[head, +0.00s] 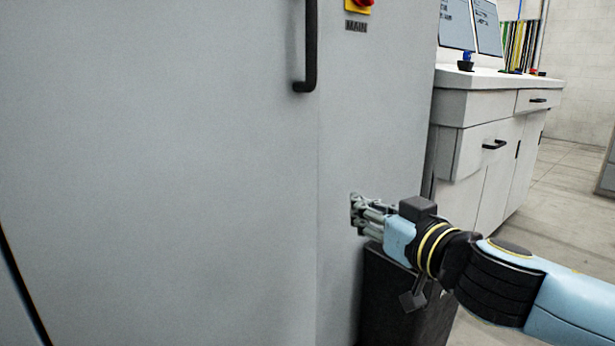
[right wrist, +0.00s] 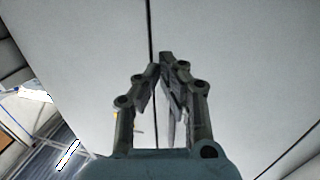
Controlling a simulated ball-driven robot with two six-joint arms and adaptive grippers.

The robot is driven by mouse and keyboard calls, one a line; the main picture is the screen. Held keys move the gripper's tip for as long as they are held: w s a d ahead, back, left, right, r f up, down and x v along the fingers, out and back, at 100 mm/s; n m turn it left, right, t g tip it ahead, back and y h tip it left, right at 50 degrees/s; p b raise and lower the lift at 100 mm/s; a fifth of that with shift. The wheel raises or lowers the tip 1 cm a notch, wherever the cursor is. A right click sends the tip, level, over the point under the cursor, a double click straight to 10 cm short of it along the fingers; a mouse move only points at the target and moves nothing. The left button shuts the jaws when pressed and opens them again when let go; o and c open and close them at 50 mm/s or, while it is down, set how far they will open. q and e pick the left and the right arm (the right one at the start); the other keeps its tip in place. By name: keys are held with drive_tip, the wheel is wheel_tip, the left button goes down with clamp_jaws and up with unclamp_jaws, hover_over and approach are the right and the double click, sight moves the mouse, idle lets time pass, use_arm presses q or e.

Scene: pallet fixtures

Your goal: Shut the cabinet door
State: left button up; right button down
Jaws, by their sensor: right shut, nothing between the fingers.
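The grey cabinet door (head: 180,150) fills the left and middle of the head view, with a black bar handle (head: 310,50) near its right edge. A faint vertical edge runs below the handle, and a grey cabinet panel (head: 375,120) lies to its right. I cannot tell whether the door is flush. My right gripper (head: 357,215) is shut and empty, its fingertips at or very near the panel, low and right of the handle. In the right wrist view the fingertips (right wrist: 165,62) point at a dark seam between two pale surfaces. My left gripper is not in view.
A red and yellow switch (head: 358,4) sits above a "MAIN" label on the panel. A dark box-like object (head: 400,300) stands below my right gripper. A grey counter with drawers (head: 490,150) stands to the right, with open floor (head: 570,210) beyond.

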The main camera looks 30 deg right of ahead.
drive_tip(key=a+r+n+y, duration=0.1)
drive_tip(key=y, duration=0.1)
drive_tip(key=p, duration=0.1)
approach(300, 172)
drive_tip(key=shift+t, duration=0.4)
drive_tip(key=w, duration=0.7)
drive_tip(key=shift+w+f, duration=0.2)
drive_tip(key=shift+f, duration=0.2)
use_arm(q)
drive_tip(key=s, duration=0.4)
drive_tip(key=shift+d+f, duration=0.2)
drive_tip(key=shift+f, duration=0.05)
